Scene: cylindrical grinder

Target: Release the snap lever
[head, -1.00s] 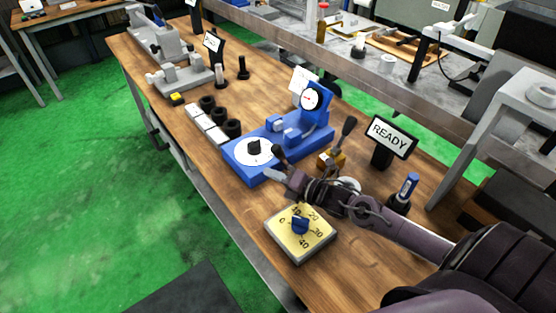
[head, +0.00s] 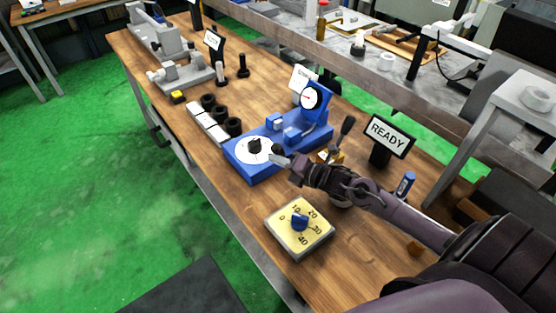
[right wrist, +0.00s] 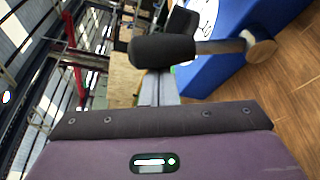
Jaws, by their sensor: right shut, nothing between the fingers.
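A blue gauge fixture (head: 258,170) with a white disc and a dial (head: 313,96) stands mid-bench. A lever with a black grip (head: 277,149) sits at its near side; I take it as the snap lever. In the right wrist view the black grip (right wrist: 165,50) lies across the view just beyond my fingers, on a metal rod running right to a round pivot. My right gripper (head: 281,160) is shut and empty, close beside the grip; whether they touch I cannot tell. My left gripper is out of view.
A second black-handled lever (head: 347,125) on a yellow base stands behind my right forearm, partly hidden. A READY sign (head: 388,136) is at the right. A yellow dial box (head: 299,228) sits at the front. Black rings and pale blocks (head: 208,122) lie to the left.

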